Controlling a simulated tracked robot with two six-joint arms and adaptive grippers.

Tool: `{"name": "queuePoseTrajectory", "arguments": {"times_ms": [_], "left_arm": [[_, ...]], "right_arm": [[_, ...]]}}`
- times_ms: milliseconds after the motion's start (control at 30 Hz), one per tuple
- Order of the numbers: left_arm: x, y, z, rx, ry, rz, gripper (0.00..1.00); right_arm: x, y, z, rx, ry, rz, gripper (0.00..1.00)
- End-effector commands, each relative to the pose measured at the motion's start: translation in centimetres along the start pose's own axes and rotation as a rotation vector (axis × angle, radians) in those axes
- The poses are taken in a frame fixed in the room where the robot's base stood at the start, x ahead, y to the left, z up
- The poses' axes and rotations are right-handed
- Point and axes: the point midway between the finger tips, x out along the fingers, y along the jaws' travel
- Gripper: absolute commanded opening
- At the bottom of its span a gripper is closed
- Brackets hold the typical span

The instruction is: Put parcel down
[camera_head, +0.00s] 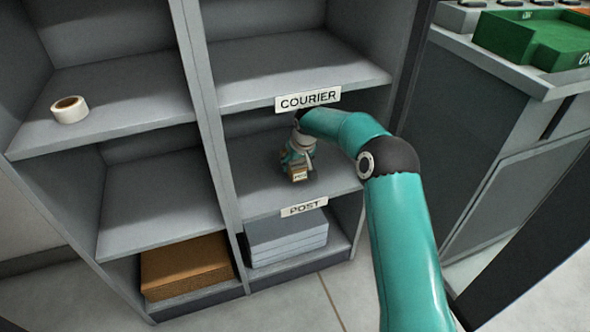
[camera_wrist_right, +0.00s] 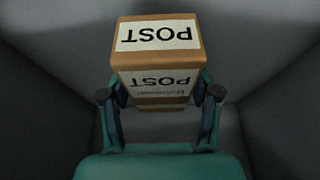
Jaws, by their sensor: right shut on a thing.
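The parcel (camera_wrist_right: 157,63) is a small brown box with white POST labels. In the right wrist view it sits between the two fingers of my right gripper (camera_wrist_right: 160,97), which is shut on it. In the head view the parcel (camera_head: 298,174) is small and partly hidden by my right gripper (camera_head: 297,166). They are inside the middle right compartment, between the COURIER sign (camera_head: 308,98) above and the POST sign (camera_head: 304,206) below. I cannot tell whether the parcel touches the shelf board (camera_head: 335,178). My left gripper is not in view.
A tape roll (camera_head: 69,109) lies on the upper left shelf. A brown box (camera_head: 186,265) fills the bottom left compartment, and grey stacked boxes (camera_head: 287,238) fill the bottom right. A counter with a green tray (camera_head: 540,38) stands at the right. The middle left compartment is empty.

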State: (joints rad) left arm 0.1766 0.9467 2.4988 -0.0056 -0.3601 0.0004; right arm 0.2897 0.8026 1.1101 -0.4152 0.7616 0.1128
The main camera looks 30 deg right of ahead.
Motion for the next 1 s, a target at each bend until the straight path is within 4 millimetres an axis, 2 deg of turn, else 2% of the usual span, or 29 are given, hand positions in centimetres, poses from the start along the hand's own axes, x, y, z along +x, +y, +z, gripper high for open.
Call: {"name": "queuePoseTrajectory", "arguments": {"times_ms": [200,433,800,833,967,1000], "left_arm": [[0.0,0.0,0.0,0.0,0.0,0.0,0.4],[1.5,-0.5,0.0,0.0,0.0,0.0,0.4],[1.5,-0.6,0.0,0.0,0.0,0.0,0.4],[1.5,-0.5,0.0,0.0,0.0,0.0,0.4],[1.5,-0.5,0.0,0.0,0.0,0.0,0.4],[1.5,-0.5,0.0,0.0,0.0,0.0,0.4]], "right_arm": [[0.2,0.0,-0.8,0.001,0.003,0.0,0.18],[3.4,0.0,0.6,0.0,0.001,-0.001,0.18],[3.7,0.0,0.7,0.001,0.002,-0.001,0.18],[3.7,0.0,0.7,0.001,0.0,-0.001,0.65],[3.6,0.0,0.7,0.001,0.0,-0.001,0.87],[3.6,0.0,0.7,0.0,0.0,-0.001,0.87]]}}
